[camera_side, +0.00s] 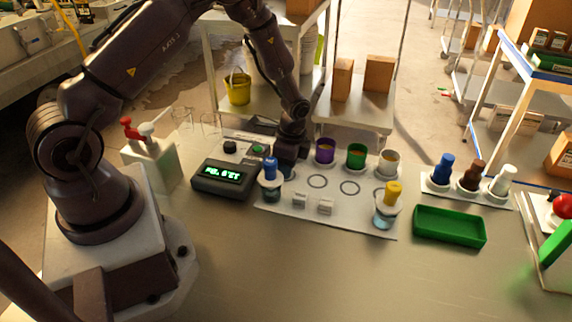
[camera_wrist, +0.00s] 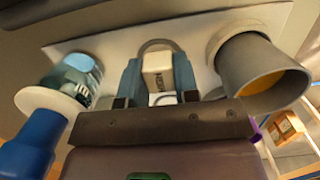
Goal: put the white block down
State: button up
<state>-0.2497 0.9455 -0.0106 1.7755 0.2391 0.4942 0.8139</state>
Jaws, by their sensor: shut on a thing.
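My gripper (camera_side: 287,172) points down at the left back part of the white mat (camera_side: 275,211), beside the jar with a blue stopper (camera_side: 270,170). In the wrist view, the two fingers of my gripper (camera_wrist: 159,82) are shut on a white block (camera_wrist: 157,62) with dark print on its face. The block is low over the mat, by a printed ring; I cannot tell whether it touches. In the side view my gripper hides this block.
A scale with a green display (camera_side: 221,180) stands close left. Purple (camera_side: 324,151), green (camera_side: 356,155) and grey cups (camera_side: 388,162) line the mat's back. A yellow-stoppered jar (camera_side: 386,205) stands front right. A green tray (camera_side: 449,227) lies further right. The front table is clear.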

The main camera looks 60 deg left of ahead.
jog(key=shift+f, duration=0.1)
jog(key=o, duration=1)
jog(key=s+d+r+n+t, duration=0.1)
jog(key=s+d+r, duration=0.1)
jog(key=r, duration=0.7)
jog(key=s+d+r+n+t, duration=0.1)
jog(key=d+r+n, duration=0.1)
jog(key=r, duration=0.7)
jog(key=s+d+r+n+t, duration=0.1)
jog(key=s+d+r, duration=0.1)
jog(key=r, duration=0.7)
jog(key=shift+s+d+r+n+t+h, duration=0.15)
jog(key=shift+s+d+r+n+t, duration=0.7)
jog(key=shift+s, duration=1.4)
jog(key=shift+s+d+r+n+t+h, duration=0.3)
jog(key=shift+s+d+r+n, duration=0.55)
jog(key=shift+s+r, duration=1.05)
jog(key=shift+s+d+r+n+t+h, duration=0.1)
jog(key=shift+s+d+r+n+t, duration=0.65)
jog(key=shift+s, duration=1.85)
